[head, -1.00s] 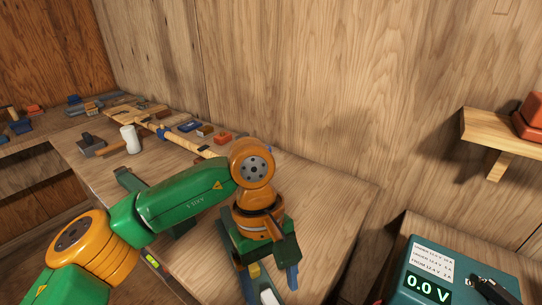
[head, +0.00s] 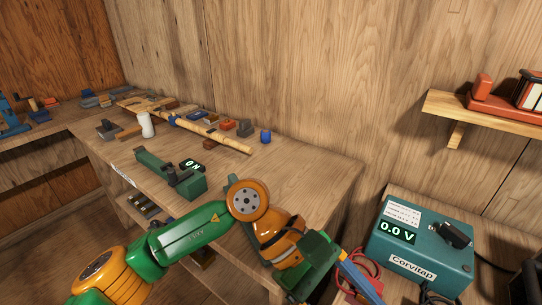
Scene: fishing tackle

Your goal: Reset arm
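My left arm, green and orange, comes in from the lower left and crosses in front of the workbench (head: 310,172). My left gripper (head: 340,284) is at the bottom, right of centre, past the bench's front right corner. One blue finger shows, pointing down and right. The rest of its tip area runs into the lower edge of the picture, so its opening is unclear. I see nothing held in it. My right gripper is not in view.
A green device with a small display (head: 192,165) stands on the bench near my elbow. Behind it lie a long wooden rod (head: 215,133), a white bottle (head: 146,124) and a blue cup (head: 265,136). A teal box reading 0.0 V (head: 420,248) stands right, near red cables (head: 368,268).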

